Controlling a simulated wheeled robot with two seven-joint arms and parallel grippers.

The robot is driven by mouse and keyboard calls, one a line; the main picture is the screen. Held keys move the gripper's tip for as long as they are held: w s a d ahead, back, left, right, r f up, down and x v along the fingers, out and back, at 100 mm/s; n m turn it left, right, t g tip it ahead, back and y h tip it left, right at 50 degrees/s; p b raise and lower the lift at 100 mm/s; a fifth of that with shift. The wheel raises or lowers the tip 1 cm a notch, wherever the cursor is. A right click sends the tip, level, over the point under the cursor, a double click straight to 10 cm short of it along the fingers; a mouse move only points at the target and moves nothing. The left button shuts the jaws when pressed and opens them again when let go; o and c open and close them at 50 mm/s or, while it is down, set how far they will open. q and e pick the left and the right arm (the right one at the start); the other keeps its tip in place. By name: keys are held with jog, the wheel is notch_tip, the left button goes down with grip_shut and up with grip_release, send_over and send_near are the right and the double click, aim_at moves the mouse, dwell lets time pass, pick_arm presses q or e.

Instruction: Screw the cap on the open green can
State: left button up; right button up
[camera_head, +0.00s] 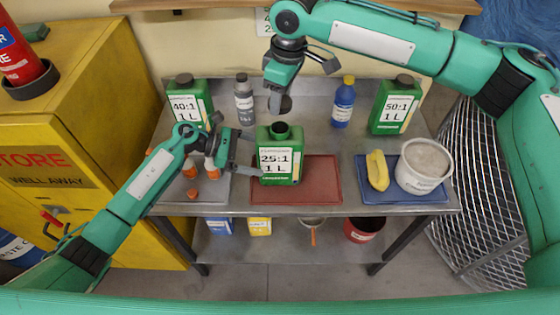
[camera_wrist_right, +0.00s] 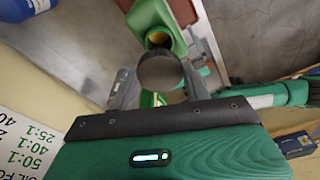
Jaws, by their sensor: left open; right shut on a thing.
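The open green can (camera_head: 280,167), labelled 25:1 1 L, stands upright on the red mat (camera_head: 325,178), its dark mouth (camera_head: 281,127) uncovered. My right gripper (camera_head: 281,97) is shut on a dark grey round cap (camera_head: 285,105), above and slightly behind the mouth, apart from it. In the right wrist view the cap (camera_wrist_right: 160,70) sits between the fingers, with the can (camera_wrist_right: 153,18) and its mouth just beyond it. My left gripper (camera_head: 246,152) is open at the can's left side; whether its fingers touch the can I cannot tell.
Capped green cans 40:1 (camera_head: 190,105) and 50:1 (camera_head: 395,105), a grey bottle (camera_head: 244,100) and a blue bottle (camera_head: 343,104) stand behind. Small orange-topped items are on a grey mat (camera_head: 215,193) at left. A blue tray (camera_head: 400,197) at right holds a yellow object (camera_head: 377,170) and a white tub (camera_head: 423,167).

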aim_at(267, 157)
pick_arm(q)
jog(key=shift+x, duration=1.9)
jog(key=shift+c, duration=0.2)
jog(key=c, duration=1.4)
pick_arm(e)
jog(key=shift+f, duration=2.45)
jog(key=shift+f, duration=0.9)
pick_arm(q)
jog(key=shift+r, duration=0.1)
pick_arm(e)
jog(key=shift+f, duration=0.5)
